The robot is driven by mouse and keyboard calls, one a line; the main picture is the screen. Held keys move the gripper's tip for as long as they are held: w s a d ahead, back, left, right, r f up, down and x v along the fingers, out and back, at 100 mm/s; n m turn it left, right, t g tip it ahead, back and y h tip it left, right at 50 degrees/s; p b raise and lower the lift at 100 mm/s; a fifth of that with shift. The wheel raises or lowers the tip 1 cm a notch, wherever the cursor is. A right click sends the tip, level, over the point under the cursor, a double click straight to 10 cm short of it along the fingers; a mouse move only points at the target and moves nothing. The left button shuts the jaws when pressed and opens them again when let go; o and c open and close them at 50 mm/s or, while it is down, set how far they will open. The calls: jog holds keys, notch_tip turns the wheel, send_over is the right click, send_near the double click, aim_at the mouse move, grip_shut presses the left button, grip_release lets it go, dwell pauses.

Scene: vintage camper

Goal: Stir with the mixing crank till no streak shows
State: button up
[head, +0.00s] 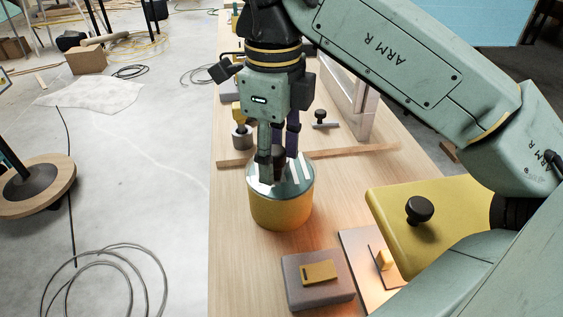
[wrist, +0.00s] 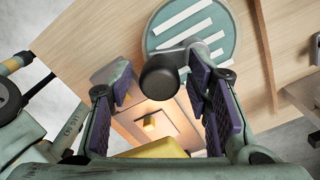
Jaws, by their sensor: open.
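A yellow tub (head: 281,210) stands on the wooden bench. Its top (head: 298,181) is teal with white streaks, which also show on the round top in the wrist view (wrist: 222,50). The mixing crank has a dark upright knob (wrist: 159,78) on a grey arm (wrist: 199,48) reaching over the top. My gripper (head: 278,166) points down over the tub. In the wrist view its purple-padded fingers (wrist: 158,88) are open, one on each side of the knob, with gaps visible. The fingers partly hide the crank in the head view.
A small black-knobbed fixture (head: 320,119) stands farther back. Bench left of the tub is clear.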

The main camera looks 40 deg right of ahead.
jog(key=shift+r+p, duration=1.75)
jog(key=shift+r, duration=0.6)
jog(key=shift+f, duration=0.15)
